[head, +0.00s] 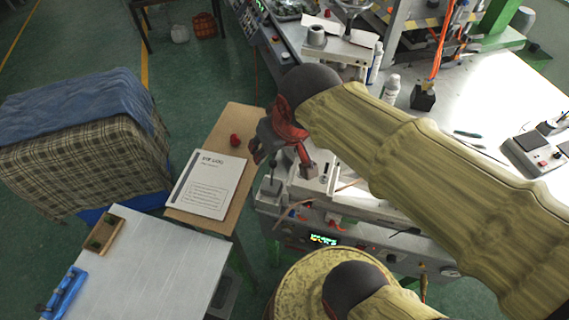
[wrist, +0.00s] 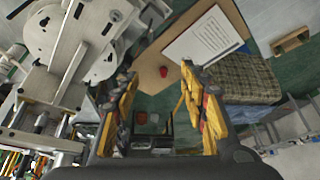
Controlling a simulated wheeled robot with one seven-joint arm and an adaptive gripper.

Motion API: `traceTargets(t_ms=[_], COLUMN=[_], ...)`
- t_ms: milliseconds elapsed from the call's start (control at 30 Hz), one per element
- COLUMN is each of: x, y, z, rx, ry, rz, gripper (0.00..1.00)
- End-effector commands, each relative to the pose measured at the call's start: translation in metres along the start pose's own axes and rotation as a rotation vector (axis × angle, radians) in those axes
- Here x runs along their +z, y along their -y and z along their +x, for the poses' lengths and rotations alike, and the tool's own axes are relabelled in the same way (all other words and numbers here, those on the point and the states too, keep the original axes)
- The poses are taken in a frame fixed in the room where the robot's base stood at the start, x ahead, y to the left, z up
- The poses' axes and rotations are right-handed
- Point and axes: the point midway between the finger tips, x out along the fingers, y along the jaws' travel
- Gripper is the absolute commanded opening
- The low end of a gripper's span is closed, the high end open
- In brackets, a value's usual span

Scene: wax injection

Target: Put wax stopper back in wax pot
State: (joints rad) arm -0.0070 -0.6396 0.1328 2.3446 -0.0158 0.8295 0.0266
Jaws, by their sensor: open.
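A small red piece (head: 235,140), which looks like the wax stopper, rests on the narrow wooden table (head: 247,118) beside a printed booklet (head: 208,184). A white round-bodied machine (wrist: 62,32) stands at the upper left there. I cannot tell which part is the wax pot; my arm covers part of the workbench.
A plaid-and-blue-covered seat (head: 88,140) stands left of the wooden table. A grey table (head: 150,270) is at the lower left. The workbench (head: 460,95) at right carries bottles and devices. A round yellowish top (head: 290,290) is at the bottom.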

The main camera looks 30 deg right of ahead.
Motion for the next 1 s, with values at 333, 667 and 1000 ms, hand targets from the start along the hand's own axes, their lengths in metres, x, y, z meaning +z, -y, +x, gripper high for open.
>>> traceTargets(t_ms=[333, 667, 1000], x=[0.055, 0.058, 0.067], y=[0.000, 0.000, -0.001], z=[-0.026, -0.019, -0.002], rx=[-0.008, -0.009, -0.007], ry=[-0.017, -0.017, -0.017], rz=[-0.010, -0.010, -0.007], gripper=[0.44, 0.44, 0.48])
